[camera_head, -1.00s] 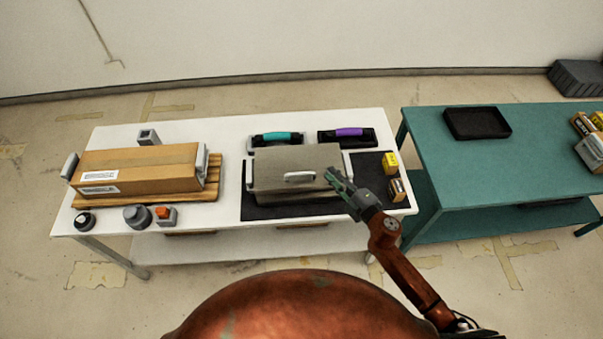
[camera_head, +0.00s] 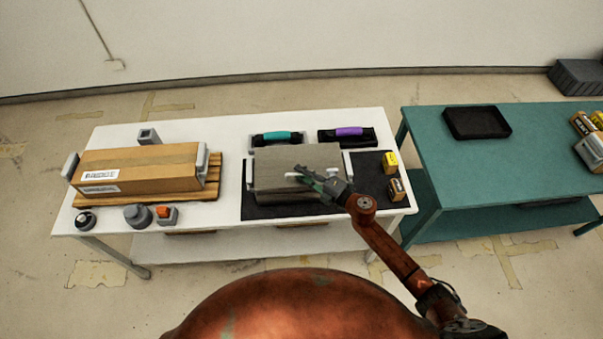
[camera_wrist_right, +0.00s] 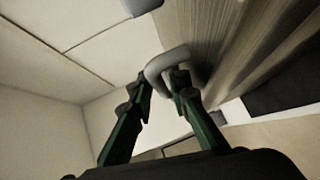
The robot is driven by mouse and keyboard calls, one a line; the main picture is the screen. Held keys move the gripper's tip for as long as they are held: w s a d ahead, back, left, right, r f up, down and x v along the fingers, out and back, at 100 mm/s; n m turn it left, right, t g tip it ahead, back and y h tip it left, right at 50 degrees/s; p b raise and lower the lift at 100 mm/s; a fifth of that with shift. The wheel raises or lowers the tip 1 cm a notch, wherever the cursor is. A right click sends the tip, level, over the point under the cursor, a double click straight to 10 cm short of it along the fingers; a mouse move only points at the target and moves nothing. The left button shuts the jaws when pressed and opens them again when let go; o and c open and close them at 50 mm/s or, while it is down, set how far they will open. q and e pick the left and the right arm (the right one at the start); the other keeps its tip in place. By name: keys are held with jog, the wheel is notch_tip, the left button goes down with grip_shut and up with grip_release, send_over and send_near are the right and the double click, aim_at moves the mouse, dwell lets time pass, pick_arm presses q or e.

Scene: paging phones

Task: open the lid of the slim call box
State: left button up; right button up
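The slim call box is a grey box (camera_head: 272,162) lying on a black mat on the white table, with its lid looking shut. A pale loop handle sits on its near side; the wrist view shows this handle (camera_wrist_right: 158,66) up close. My right gripper (camera_head: 302,174) is at the handle and covers part of it in the head view. In the right wrist view my gripper (camera_wrist_right: 162,82) has its green fingers apart, with the handle's curve between and just beyond the tips. I cannot tell whether they touch it. My left gripper is not in view.
The black mat (camera_head: 370,166) carries small yellow (camera_head: 390,162) and brown (camera_head: 396,189) blocks at right. Handsets with teal (camera_head: 277,136) and purple (camera_head: 349,132) grips lie behind. A teal table (camera_head: 475,165) is at right.

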jog(key=shift+a, duration=0.1)
jog(key=shift+c, duration=0.6)
grip_shut()
